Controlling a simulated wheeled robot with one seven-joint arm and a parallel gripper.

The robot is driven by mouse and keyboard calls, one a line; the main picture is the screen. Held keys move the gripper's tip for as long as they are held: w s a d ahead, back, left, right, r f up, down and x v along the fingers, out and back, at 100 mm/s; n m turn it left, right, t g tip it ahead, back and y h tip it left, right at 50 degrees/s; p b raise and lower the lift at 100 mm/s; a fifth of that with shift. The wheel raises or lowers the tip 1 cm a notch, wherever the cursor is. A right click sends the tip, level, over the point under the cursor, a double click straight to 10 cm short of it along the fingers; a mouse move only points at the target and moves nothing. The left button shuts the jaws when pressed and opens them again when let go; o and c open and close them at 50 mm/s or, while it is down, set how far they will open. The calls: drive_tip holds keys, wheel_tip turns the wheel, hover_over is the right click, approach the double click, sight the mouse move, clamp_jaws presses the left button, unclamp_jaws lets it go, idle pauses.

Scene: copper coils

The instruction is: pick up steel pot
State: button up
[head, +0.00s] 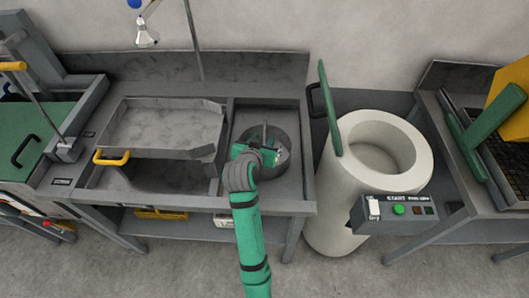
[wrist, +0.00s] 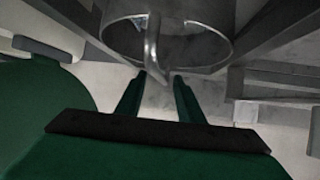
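The steel pot (head: 278,131) is a round dark grey vessel in the right compartment of the metal bench. My gripper (head: 263,146) is over it and hides part of it. In the wrist view the pot (wrist: 202,46) fills the top middle, with its curved bar handle (wrist: 151,42) reaching down toward my gripper (wrist: 161,78). The two green fingers are apart. The handle's lower end appears at the gap between the fingertips; I cannot tell whether it touches them.
A grey metal tray (head: 160,128) lies left of the pot's compartment. A pale cylindrical furnace (head: 335,205) with a raised green lid (head: 330,108) stands to the right. A control box (head: 408,210) with buttons is at its front. Compartment walls surround the pot closely.

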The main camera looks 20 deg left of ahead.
clamp_jaws()
idle(1.4)
